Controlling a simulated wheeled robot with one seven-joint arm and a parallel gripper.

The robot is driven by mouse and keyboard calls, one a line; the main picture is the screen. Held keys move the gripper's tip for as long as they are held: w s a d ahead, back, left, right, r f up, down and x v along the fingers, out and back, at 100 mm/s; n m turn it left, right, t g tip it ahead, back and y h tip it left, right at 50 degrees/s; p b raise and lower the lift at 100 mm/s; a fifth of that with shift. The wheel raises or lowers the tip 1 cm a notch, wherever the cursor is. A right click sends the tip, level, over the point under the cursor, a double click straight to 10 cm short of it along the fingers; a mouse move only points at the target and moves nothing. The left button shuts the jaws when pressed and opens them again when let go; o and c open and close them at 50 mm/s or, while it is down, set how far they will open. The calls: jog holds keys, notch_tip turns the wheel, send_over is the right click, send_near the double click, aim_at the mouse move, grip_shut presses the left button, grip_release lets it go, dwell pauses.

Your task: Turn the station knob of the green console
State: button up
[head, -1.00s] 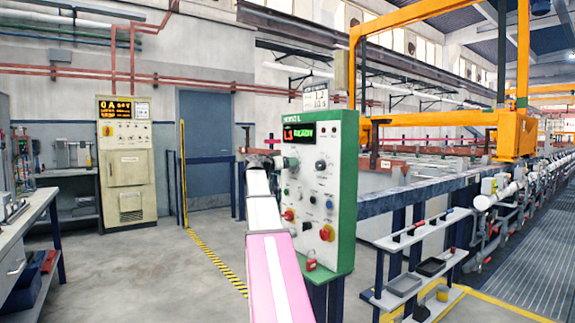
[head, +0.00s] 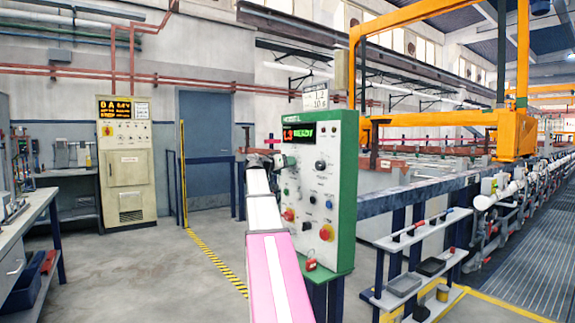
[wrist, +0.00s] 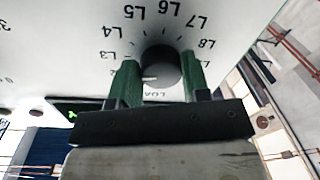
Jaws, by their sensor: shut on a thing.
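The green console (head: 346,190) stands ahead of me, with a white front panel of knobs, buttons and a lit display (head: 304,134) reading L3 with green text beside it. My gripper (head: 279,162) is at the panel's upper left edge, just below the display. In the wrist view my gripper (wrist: 160,84) has its two green fingers on either side of the dark round station knob (wrist: 161,70), shut on it. In the head view my arm hides the knob.
A rack with trays (head: 404,284) stands to the right. A beige cabinet (head: 126,170) is at the far left. Floor left of the console is clear.

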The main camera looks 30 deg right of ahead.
jog(key=shift+r+n+g, duration=0.15)
jog(key=shift+n+g, duration=0.1)
jog(key=shift+n, duration=3.5)
jog(key=shift+r+n+g, duration=0.1)
jog(key=shift+n+g, duration=0.15)
jog(key=shift+n, duration=3.8)
jog(key=o, duration=0.9)
jog(key=shift+a, duration=0.1)
jog(key=a, duration=0.7)
jog(key=s+a, duration=0.1)
jog(key=a, duration=0.2)
jog(key=shift+a+r, duration=0.35)
